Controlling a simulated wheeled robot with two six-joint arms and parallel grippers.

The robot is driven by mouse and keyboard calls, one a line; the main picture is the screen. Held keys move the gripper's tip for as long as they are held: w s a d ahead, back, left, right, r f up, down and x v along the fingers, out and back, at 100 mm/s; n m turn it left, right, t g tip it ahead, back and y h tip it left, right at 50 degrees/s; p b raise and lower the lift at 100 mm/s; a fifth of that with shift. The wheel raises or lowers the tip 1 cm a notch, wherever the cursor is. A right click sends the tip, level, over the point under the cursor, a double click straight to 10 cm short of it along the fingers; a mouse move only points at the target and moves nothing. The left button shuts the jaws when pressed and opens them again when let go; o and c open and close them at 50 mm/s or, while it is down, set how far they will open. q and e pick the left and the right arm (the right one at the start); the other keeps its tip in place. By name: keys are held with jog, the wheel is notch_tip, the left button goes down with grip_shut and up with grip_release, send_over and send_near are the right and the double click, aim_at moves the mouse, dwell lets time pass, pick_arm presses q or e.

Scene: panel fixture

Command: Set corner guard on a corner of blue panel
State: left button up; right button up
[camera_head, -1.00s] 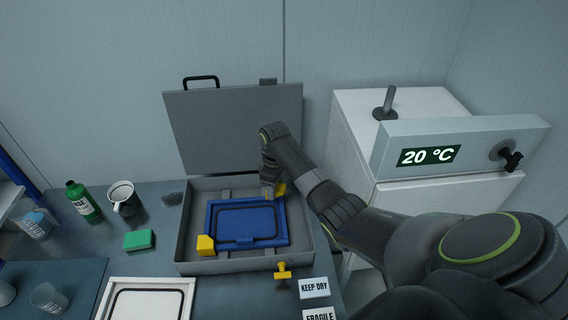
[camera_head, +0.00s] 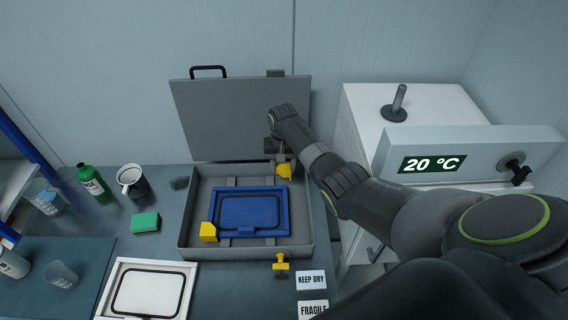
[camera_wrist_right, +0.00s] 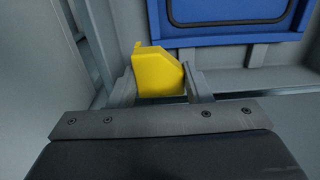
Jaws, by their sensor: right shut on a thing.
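The blue panel (camera_head: 236,231) lies flat in an open grey case, and part of it shows in the right wrist view (camera_wrist_right: 205,36). One yellow corner guard (camera_head: 208,232) sits at its near left corner. My right gripper (camera_head: 283,163) is at the far right corner, inside the case's back right. It is shut on another yellow corner guard (camera_wrist_right: 158,73), which also shows in the head view (camera_head: 285,171). In the wrist view this guard is between the two fingers, close to the panel's corner but not around it. Its height above the case floor is unclear. My left gripper is not in view.
The case (camera_head: 187,221) has a raised lid (camera_head: 240,120) behind my gripper. A yellow-handled piece (camera_head: 281,262) is at its front edge. A white-framed panel (camera_head: 106,291), green block (camera_head: 145,222), mug (camera_head: 131,180) and green bottle (camera_head: 93,184) are left. A white cabinet (camera_head: 365,130) stands right.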

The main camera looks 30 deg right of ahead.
jog(key=b, duration=0.6)
send_over(283, 187)
jog(key=shift+f, duration=2.8)
jog(key=shift+f+b, duration=0.7)
jog(key=shift+f, duration=0.75)
jog(key=o, duration=1)
jog(key=shift+o, duration=0.2)
notch_tip(283, 187, up, 12)
jog(key=p, duration=1.1)
jog(key=shift+w, duration=0.1)
jog(key=shift+r+b, duration=0.3)
jog(key=shift+r, duration=2.4)
